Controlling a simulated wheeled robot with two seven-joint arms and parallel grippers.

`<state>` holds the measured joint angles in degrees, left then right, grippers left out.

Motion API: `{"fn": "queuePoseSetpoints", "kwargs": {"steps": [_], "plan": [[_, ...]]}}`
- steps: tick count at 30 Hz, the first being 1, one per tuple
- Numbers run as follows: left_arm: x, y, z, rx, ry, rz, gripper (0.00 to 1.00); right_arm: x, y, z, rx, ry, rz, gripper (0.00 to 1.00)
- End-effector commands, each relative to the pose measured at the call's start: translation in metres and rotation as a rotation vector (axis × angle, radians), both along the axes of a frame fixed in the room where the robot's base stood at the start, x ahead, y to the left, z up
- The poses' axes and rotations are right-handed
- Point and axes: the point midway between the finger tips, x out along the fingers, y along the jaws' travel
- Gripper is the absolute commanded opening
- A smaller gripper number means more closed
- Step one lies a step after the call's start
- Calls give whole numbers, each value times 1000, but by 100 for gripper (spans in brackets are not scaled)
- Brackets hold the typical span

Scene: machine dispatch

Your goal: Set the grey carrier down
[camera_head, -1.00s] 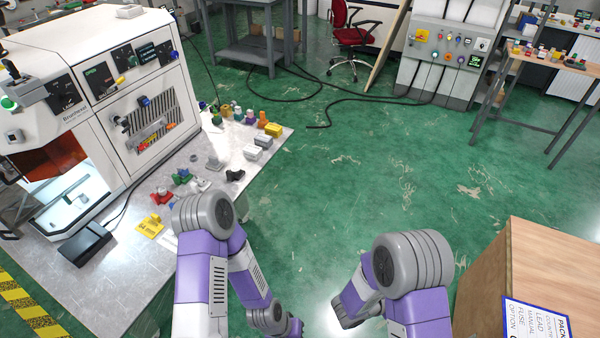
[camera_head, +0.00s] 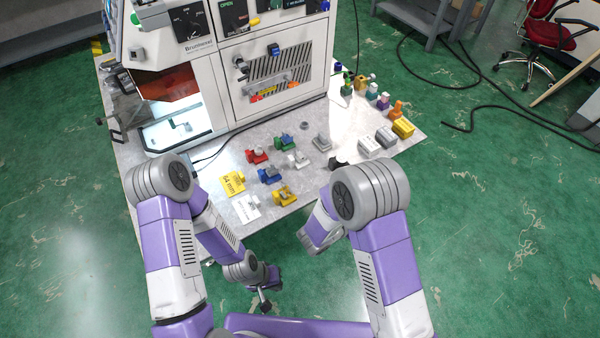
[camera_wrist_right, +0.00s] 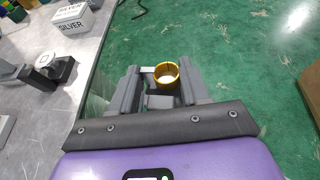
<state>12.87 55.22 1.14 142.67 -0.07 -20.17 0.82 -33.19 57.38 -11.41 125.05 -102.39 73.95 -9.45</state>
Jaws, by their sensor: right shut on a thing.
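In the right wrist view, my right gripper (camera_wrist_right: 158,88) is shut on a grey carrier (camera_wrist_right: 160,101). A yellow ring (camera_wrist_right: 166,74) shows at the top of the carrier. The green floor shows beyond it, and the table edge is to its left. In the head view my right arm hides the right gripper and the carrier. My left gripper (camera_head: 264,298) hangs in front of the table's near edge, pointing down; its fingers are too small to tell open from shut.
The table (camera_head: 345,120) bears the machine (camera_head: 235,60), a yellow card (camera_head: 233,184), several coloured parts, a grey part with a post (camera_head: 322,141), and grey and yellow boxes (camera_head: 403,128) at the right. Bare tabletop shows between them. Green floor lies to the right.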

Motion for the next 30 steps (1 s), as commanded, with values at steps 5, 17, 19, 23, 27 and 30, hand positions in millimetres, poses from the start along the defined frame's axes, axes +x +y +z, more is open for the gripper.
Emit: {"fn": "queuePoseSetpoints", "kwargs": {"steps": [5,17,19,23,27,30], "plan": [[-1,0,-40,0,2,-1,0,61,63,18,11,-18,174,11],[-1,0,-77,0,2,-1,0,122,150,99,5,-5,480,11],[-1,0,-80,0,1,0,0,123,152,96,2,-2,489,11],[-1,0,-88,0,1,0,0,123,152,74,0,2,490,11],[-1,0,-96,0,1,0,0,123,152,53,1,1,490,11],[-1,0,-99,0,1,0,0,123,152,45,1,1,488,11]]}}
